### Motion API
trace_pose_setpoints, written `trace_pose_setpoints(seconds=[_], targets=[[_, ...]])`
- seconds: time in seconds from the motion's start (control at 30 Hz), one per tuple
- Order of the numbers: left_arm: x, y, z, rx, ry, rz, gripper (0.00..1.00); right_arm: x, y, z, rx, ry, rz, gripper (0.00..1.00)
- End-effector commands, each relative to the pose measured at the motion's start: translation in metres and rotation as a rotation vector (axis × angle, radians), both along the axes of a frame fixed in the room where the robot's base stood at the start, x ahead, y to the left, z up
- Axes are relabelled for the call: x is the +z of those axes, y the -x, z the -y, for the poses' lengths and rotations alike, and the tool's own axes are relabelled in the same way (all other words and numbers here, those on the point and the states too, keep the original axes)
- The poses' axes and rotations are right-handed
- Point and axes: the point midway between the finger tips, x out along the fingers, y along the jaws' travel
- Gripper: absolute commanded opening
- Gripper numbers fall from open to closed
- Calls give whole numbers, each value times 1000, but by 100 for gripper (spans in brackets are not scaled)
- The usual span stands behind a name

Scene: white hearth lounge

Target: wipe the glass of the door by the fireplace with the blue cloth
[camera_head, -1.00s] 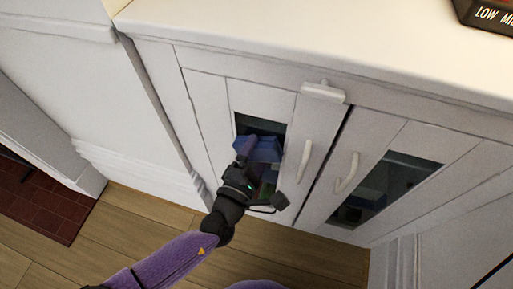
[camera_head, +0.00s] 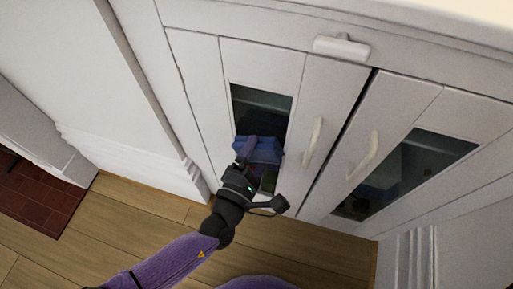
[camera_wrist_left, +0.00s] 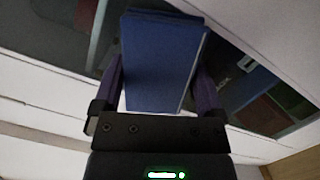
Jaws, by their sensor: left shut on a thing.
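The blue cloth (camera_head: 258,150) is a folded pad held in front of the left cabinet door's glass (camera_head: 262,112). My left gripper (camera_head: 248,158) is shut on it. In the left wrist view the cloth (camera_wrist_left: 162,62) sits between the two fingers of my left gripper (camera_wrist_left: 160,85), with the dark glass (camera_wrist_left: 232,75) behind it. The cloth is at or very near the glass; I cannot tell whether it touches. The cloth covers the middle of the pane, and my gripper hides part of the lower pane. My right gripper is not in view.
The left door has a pale handle (camera_head: 313,143) beside the glass. The right door has its own handle (camera_head: 364,156) and glass (camera_head: 405,172). A white latch (camera_head: 341,47) sits above. Red hearth tiles (camera_head: 38,203) lie left, and wooden floor (camera_head: 130,230) is open below.

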Motion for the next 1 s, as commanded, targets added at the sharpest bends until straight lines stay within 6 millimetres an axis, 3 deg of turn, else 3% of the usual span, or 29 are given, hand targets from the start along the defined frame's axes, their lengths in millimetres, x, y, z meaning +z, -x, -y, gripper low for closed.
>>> trace_pose_setpoints(seconds=[0.03,0.1,0.37,0.8,1.0], targets=[[-14,1,0,0,0,-6,43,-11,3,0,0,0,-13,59],[-18,1,0,0,0,-5,43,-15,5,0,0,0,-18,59],[-14,2,0,-1,-1,1,43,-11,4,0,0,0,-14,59],[-13,54,-17,-1,-1,0,43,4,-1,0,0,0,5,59],[-14,59,-19,-1,0,0,43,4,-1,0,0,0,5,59]])
